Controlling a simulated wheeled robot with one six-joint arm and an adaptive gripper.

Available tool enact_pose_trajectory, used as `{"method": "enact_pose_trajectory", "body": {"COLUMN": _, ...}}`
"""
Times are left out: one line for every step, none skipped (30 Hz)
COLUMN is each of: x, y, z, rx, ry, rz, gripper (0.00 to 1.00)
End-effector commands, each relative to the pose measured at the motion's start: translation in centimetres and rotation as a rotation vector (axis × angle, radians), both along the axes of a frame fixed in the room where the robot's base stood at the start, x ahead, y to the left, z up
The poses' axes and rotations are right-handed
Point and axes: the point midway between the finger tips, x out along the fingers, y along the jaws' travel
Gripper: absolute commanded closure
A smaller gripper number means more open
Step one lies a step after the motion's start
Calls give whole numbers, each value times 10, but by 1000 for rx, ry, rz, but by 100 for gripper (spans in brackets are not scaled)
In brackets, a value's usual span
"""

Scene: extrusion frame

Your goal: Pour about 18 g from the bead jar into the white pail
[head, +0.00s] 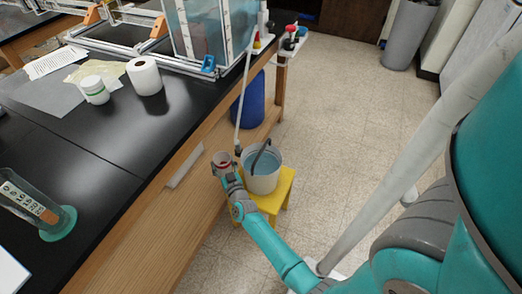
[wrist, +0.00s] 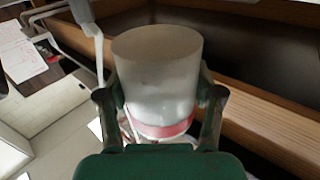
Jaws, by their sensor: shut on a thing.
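The bead jar (head: 222,157), with a red rim, is in my gripper (head: 226,166). In the wrist view the jar (wrist: 158,80) is a pale, frosted cylinder with a pink-red band, held between the two fingers of my gripper (wrist: 160,108). The beads inside cannot be made out. The white pail (head: 261,183) stands on a yellow stool (head: 285,190) on the floor, its dark handle raised and its inside bluish. In the head view the jar is just left of the pail, beside its rim and not over its middle.
The black-topped bench (head: 120,130) with a wooden side runs along the left, close to my gripper. On it stand a white jar (head: 95,90) and a paper roll (head: 145,76). A thin pale tube (head: 243,100) hangs behind the pail. A blue drum (head: 251,104) is farther back.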

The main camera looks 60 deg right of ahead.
Motion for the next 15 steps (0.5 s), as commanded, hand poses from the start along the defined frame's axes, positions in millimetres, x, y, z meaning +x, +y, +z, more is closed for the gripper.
{"method": "enact_pose_trajectory", "body": {"x": -3, "y": -19, "z": 3, "rx": 2, "ry": -1, "rz": -32, "gripper": 71}}
{"method": "enact_pose_trajectory", "body": {"x": -5, "y": -28, "z": 4, "rx": 3, "ry": 0, "rz": -49, "gripper": 71}}
{"method": "enact_pose_trajectory", "body": {"x": -7, "y": -39, "z": 6, "rx": 4, "ry": 1, "rz": -67, "gripper": 71}}
{"method": "enact_pose_trajectory", "body": {"x": -8, "y": -46, "z": 7, "rx": 5, "ry": 2, "rz": -81, "gripper": 71}}
{"method": "enact_pose_trajectory", "body": {"x": -10, "y": -52, "z": 8, "rx": 5, "ry": 3, "rz": -91, "gripper": 71}}
{"method": "enact_pose_trajectory", "body": {"x": -12, "y": -60, "z": 9, "rx": 6, "ry": 3, "rz": -104, "gripper": 71}}
{"method": "enact_pose_trajectory", "body": {"x": -13, "y": -64, "z": 10, "rx": 6, "ry": 4, "rz": -113, "gripper": 71}}
{"method": "enact_pose_trajectory", "body": {"x": -14, "y": -68, "z": 11, "rx": 6, "ry": 4, "rz": -119, "gripper": 71}}
{"method": "enact_pose_trajectory", "body": {"x": -15, "y": -72, "z": 12, "rx": 7, "ry": 4, "rz": -126, "gripper": 71}}
{"method": "enact_pose_trajectory", "body": {"x": -15, "y": -74, "z": 12, "rx": 7, "ry": 4, "rz": -130, "gripper": 71}}
{"method": "enact_pose_trajectory", "body": {"x": -16, "y": -76, "z": 12, "rx": 7, "ry": 5, "rz": -132, "gripper": 71}}
{"method": "enact_pose_trajectory", "body": {"x": -16, "y": -77, "z": 12, "rx": 7, "ry": 5, "rz": -135, "gripper": 71}}
{"method": "enact_pose_trajectory", "body": {"x": -17, "y": -78, "z": 12, "rx": 7, "ry": 5, "rz": -136, "gripper": 71}}
{"method": "enact_pose_trajectory", "body": {"x": -17, "y": -78, "z": 13, "rx": 7, "ry": 5, "rz": -137, "gripper": 71}}
{"method": "enact_pose_trajectory", "body": {"x": -17, "y": -78, "z": 12, "rx": 7, "ry": 5, "rz": -137, "gripper": 71}}
